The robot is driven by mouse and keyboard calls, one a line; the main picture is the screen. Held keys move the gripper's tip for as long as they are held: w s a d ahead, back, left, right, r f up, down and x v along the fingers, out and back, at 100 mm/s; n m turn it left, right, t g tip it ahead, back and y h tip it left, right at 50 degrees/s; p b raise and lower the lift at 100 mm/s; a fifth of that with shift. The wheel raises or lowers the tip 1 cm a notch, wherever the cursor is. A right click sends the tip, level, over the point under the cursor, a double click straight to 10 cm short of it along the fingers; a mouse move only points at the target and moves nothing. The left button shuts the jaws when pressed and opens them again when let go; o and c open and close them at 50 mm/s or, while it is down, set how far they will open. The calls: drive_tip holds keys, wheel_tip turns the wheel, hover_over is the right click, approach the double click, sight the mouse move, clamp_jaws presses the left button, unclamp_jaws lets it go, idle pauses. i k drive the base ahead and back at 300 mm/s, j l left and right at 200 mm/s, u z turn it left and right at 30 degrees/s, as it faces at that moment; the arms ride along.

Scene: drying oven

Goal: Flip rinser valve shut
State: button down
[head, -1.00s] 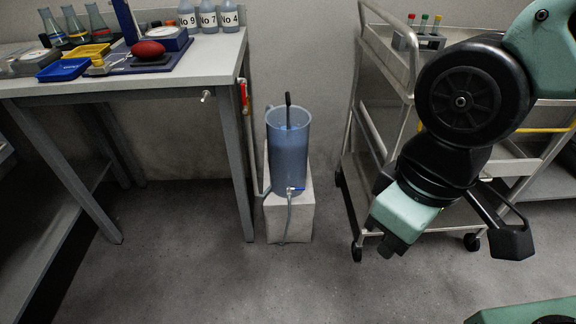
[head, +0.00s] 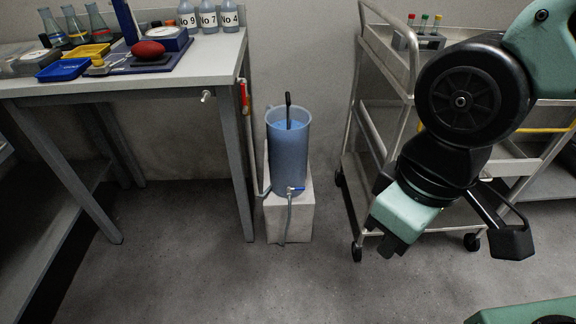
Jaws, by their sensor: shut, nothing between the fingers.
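The rinser (head: 288,160) is a tall translucent blue cylinder with a black handle sticking out of its top, and blue liquid shows inside. A small valve with a blue handle (head: 296,188) sits low on its front, with a grey hose hanging below. A red lever (head: 244,96), upright, is on a pipe beside the right end of the bench. Which of the two is the rinser valve cannot be told for certain. My gripper (head: 392,244) is at the right, pointing down, shut and empty. It is apart from the rinser and both valves.
The rinser stands on a pale block (head: 302,217) on the floor between the bench (head: 115,86) and a steel cart (head: 350,185). The bench holds trays, flasks and bottles. My arm hangs in front of the cart. The floor in front of the block is clear.

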sight(242, 85)
drive_tip(key=i+j, duration=0.2)
drive_tip(key=j, duration=0.15)
drive_tip(key=i+j, duration=0.2)
drive_tip(key=j, duration=0.2)
drive_tip(key=i+j, duration=0.2)
drive_tip(key=j, duration=0.15)
drive_tip(key=i+j, duration=0.2)
drive_tip(key=j, duration=0.15)
drive_tip(key=k+z, duration=0.15)
drive_tip(key=z, duration=0.2)
drive_tip(key=k+z, duration=0.15)
drive_tip(key=z, duration=0.2)
drive_tip(key=k+z, duration=0.1)
drive_tip(key=z, duration=0.25)
